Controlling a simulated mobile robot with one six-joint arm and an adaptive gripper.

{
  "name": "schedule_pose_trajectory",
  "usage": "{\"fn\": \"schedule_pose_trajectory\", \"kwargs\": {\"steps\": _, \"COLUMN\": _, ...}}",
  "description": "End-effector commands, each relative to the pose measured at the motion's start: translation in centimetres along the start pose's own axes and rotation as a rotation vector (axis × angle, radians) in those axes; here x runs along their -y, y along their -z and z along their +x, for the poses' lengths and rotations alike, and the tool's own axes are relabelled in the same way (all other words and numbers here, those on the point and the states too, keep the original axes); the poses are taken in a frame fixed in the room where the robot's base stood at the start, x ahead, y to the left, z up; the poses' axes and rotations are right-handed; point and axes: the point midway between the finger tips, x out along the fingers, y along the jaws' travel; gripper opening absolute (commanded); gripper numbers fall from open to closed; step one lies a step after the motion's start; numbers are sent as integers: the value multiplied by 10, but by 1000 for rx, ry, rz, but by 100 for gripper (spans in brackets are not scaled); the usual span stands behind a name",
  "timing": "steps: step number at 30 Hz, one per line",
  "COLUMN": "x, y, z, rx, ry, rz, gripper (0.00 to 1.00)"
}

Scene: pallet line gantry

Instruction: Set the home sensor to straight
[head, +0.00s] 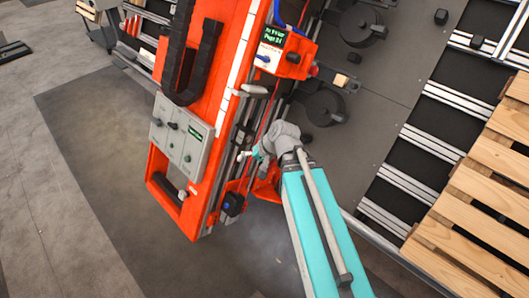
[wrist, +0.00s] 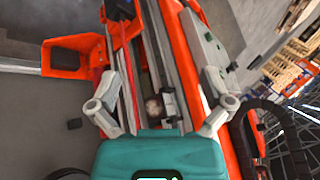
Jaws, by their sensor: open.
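My gripper (head: 257,152) is over the long rail on the side of the orange gantry beam (head: 203,205). In the wrist view my gripper (wrist: 162,80) is open, its two pale fingers spread on either side of the rails (wrist: 150,60).
A grey control panel (head: 181,135) with black knobs is on the beam, left of my gripper. A box with a green-text display (head: 272,48) is higher up. An orange bracket (wrist: 75,60) juts out beside the rails. Wooden pallets (head: 480,190) are at right; open floor (head: 90,150) is at left.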

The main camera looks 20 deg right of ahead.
Motion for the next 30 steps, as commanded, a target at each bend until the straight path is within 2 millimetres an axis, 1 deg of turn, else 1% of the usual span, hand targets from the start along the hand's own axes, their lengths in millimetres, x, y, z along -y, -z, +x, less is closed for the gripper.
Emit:
{"fn": "schedule_pose_trajectory", "kwargs": {"steps": 1, "x": 3, "y": -1, "z": -6, "rx": 9, "ry": -18, "rz": -14, "gripper": 100}}
{"fn": "schedule_pose_trajectory", "kwargs": {"steps": 17, "x": 3, "y": -17, "z": -40, "rx": 103, "ry": -218, "rz": -155, "gripper": 100}}
{"fn": "schedule_pose_trajectory", "kwargs": {"steps": 30, "x": 4, "y": -27, "z": -73, "rx": 184, "ry": -381, "rz": -257, "gripper": 100}}
